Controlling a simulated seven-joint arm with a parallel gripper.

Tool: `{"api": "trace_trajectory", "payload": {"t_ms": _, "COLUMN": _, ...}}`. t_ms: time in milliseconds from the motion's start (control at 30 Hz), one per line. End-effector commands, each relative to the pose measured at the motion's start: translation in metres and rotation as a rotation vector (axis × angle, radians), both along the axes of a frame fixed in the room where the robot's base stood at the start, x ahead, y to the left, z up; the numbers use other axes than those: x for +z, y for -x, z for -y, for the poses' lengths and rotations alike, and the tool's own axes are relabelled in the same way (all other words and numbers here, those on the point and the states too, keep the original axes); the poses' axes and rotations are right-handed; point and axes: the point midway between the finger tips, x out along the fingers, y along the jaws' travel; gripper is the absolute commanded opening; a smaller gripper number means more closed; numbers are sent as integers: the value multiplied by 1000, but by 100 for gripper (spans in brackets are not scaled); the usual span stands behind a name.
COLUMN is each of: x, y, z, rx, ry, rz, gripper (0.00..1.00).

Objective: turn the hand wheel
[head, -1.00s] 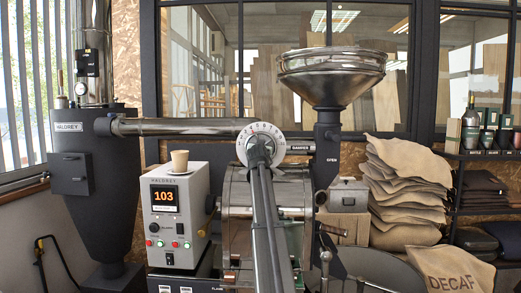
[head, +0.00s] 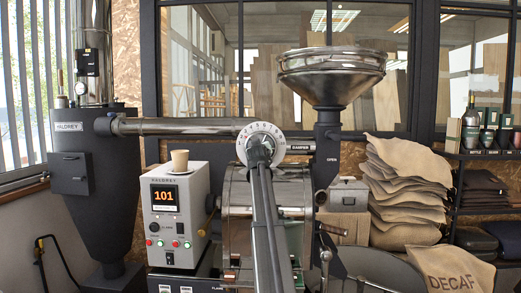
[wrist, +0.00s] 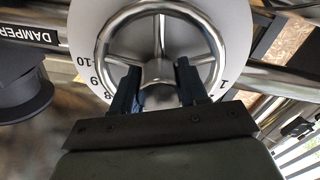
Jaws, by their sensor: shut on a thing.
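The hand wheel (wrist: 157,74) is a silver ring with spokes and a central hub, filling the upper middle of the wrist view. Behind it is a white round dial (wrist: 82,38) with black numbers around its edge; the dial also shows in the head view (head: 268,129). My gripper (wrist: 157,66) has its two dark fingers inside the ring, one on each side of the hub, shut on the wheel. In the head view, my gripper (head: 260,150) and arm cover most of the wheel and the lower part of the dial.
A steel pipe (head: 180,126) runs left from the dial. Below left is a grey control box (head: 174,215) with a cup (head: 180,160) on top. The roaster drum (head: 237,204) lies behind my arm. A hopper (head: 331,78) and stacked sacks (head: 405,205) are at right.

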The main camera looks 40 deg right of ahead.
Motion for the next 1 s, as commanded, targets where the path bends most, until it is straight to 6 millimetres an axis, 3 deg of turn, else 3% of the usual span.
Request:
{"api": "trace_trajectory", "payload": {"t_ms": 733, "x": 6, "y": -3, "z": 0, "rx": 3, "ry": 75, "rz": -60, "gripper": 0}}
{"api": "trace_trajectory", "payload": {"t_ms": 767, "x": 6, "y": -3, "z": 0, "rx": 3, "ry": 75, "rz": -60, "gripper": 45}}
{"api": "trace_trajectory", "payload": {"t_ms": 1000, "x": 4, "y": -2, "z": 0, "rx": 2, "ry": 72, "rz": -62, "gripper": 68}}
